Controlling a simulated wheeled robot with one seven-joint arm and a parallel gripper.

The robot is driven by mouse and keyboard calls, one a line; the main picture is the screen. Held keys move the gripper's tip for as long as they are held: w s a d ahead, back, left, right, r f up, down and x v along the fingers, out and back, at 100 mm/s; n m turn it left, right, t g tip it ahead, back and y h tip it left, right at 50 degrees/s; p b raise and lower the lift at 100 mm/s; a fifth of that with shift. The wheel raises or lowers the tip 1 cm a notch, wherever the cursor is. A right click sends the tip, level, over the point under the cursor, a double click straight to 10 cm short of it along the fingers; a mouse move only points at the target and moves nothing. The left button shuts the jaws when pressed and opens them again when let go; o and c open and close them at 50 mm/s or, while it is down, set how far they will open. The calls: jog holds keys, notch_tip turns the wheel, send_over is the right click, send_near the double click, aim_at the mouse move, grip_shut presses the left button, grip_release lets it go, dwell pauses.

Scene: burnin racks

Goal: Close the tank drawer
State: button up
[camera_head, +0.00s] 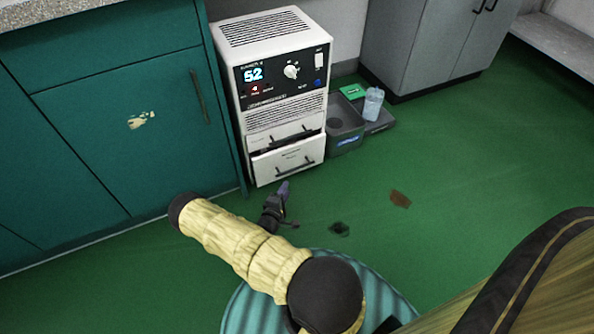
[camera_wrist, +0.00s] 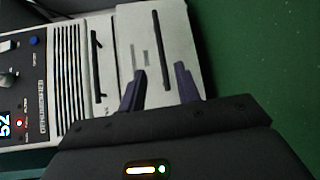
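A white appliance (camera_head: 275,60) with a display reading 52 stands on the floor beside the teal cabinets. It has two drawers with dark bar handles low on its front. The lower drawer (camera_head: 265,170) stands out a little from the body, with a dark gap above it; I take it for the tank drawer. It also shows in the wrist view (camera_wrist: 180,38), turned sideways. The upper drawer (camera_head: 262,138) looks about flush. My gripper (camera_head: 283,188) is in front of the lower drawer. In the wrist view its fingers (camera_wrist: 160,84) are apart and empty; contact cannot be told.
A grey bin (camera_head: 344,128) stands right of the appliance, with a clear bottle (camera_head: 373,104) beside it. Teal cabinets (camera_head: 130,130) are close on the left. A brown patch (camera_head: 400,199) and dark patch (camera_head: 339,229) mark the otherwise open green floor.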

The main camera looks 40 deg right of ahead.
aim_at(297, 168)
jog(key=b+x, duration=0.5)
jog(key=x, duration=0.7)
jog(key=shift+w+d+f, duration=0.15)
jog(key=shift+d, duration=0.15)
jog(key=shift+w+d, duration=0.15)
jog(key=shift+d, duration=0.05)
grip_shut()
